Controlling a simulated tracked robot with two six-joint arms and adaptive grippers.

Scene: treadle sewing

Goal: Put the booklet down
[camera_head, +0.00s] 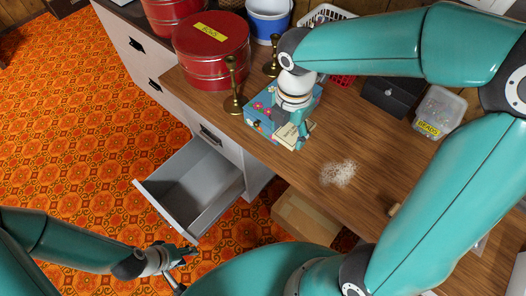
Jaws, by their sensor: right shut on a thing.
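The booklet (288,137) is a small cream piece with dark print, at the front of a blue flowered box (257,112) on the wooden tabletop. My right gripper (300,138) points down over the box and is shut on the booklet. The gripper and wrist hide part of both booklet and box. I cannot tell whether the booklet touches the box or the tabletop. My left gripper (180,265) is low at the left, over the orange carpet, open and empty.
Brass candlesticks (232,88) and red tins (212,50) stand left of and behind the box. A black box (391,94) and a clear bead container (439,112) are to the right. White grains (338,173) lie on the tabletop in front. A grey drawer (196,188) hangs open below.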

